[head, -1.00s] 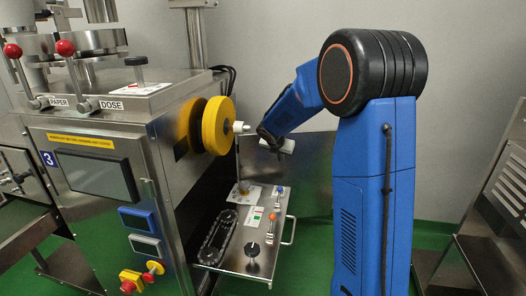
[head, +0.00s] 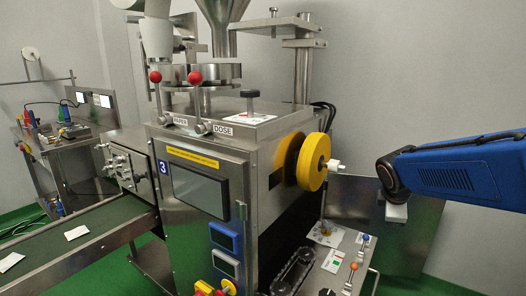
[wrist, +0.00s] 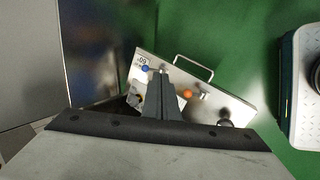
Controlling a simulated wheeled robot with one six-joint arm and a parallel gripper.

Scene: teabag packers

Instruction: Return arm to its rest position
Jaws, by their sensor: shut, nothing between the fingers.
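My gripper (wrist: 162,76) points away from the camera in the wrist view, its dark fingers together and empty. Below it in that view is the steel side tray (wrist: 222,100) with a handle, a blue knob and an orange knob, apart in depth. In the head view my blue arm reaches in from the right edge toward the yellow wheel of machine 3. The arm's end is right of the wheel and the fingers are not clearly visible there.
Machine 3 (head: 225,165) fills the middle of the head view, with its yellow wheel (head: 313,162) sticking out toward my arm. A conveyor (head: 85,240) with white packets runs at left. Green floor (wrist: 255,60) is open beyond the tray. A white-topped unit (wrist: 306,95) stands at right in the wrist view.

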